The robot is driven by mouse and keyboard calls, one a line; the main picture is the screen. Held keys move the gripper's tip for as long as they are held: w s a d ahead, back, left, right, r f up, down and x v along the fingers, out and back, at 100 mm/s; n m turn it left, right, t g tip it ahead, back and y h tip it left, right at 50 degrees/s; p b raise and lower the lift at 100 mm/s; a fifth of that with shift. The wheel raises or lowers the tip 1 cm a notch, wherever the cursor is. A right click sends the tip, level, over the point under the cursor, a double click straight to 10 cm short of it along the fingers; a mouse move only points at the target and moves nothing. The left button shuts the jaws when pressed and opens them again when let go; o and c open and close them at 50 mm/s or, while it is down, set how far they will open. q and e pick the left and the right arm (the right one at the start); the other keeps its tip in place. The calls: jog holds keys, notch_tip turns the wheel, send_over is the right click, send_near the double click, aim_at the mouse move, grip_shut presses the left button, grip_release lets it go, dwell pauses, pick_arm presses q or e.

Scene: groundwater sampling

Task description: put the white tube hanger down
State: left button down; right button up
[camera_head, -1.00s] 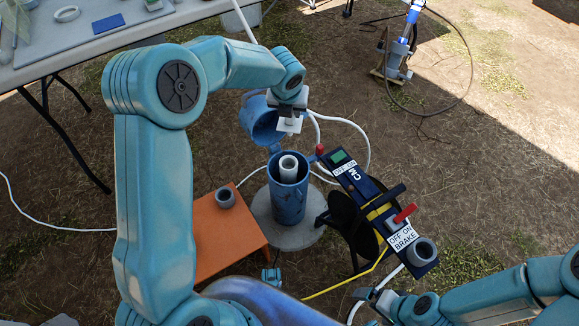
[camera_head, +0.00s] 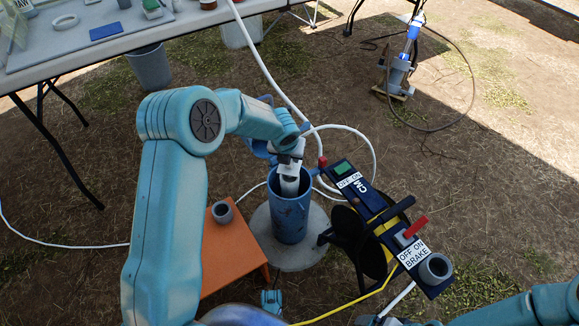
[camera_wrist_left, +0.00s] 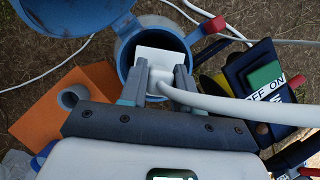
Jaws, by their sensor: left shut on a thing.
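The white tube hanger (camera_head: 289,170) is a pale plate with a white tube, in the mouth of the blue well casing (camera_head: 290,215). My left gripper (camera_head: 289,160) is shut on it from above. In the left wrist view my left gripper (camera_wrist_left: 160,82) has its two fingers on either side of the hanger (camera_wrist_left: 155,55), whose square plate lies over the dark opening of the casing (camera_wrist_left: 128,48). I cannot tell whether the hanger touches the pipe inside. My right gripper is mostly cut off at the bottom edge, its jaws unclear.
An orange stand (camera_head: 225,245) with a grey ring (camera_head: 222,211) is left of the casing. A reel control panel (camera_head: 372,205) stands close on the right. A white hose (camera_head: 262,62) runs to the hanger area. A table (camera_head: 110,45) is at the back left.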

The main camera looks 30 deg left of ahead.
aim_at(292, 170)
pick_arm(q)
notch_tip(292, 170, down, 4)
jog(key=shift+f+b, duration=0.25)
jog(key=shift+b, duration=0.55)
jog(key=shift+r, duration=0.15)
jog(key=c, duration=0.8)
grip_release()
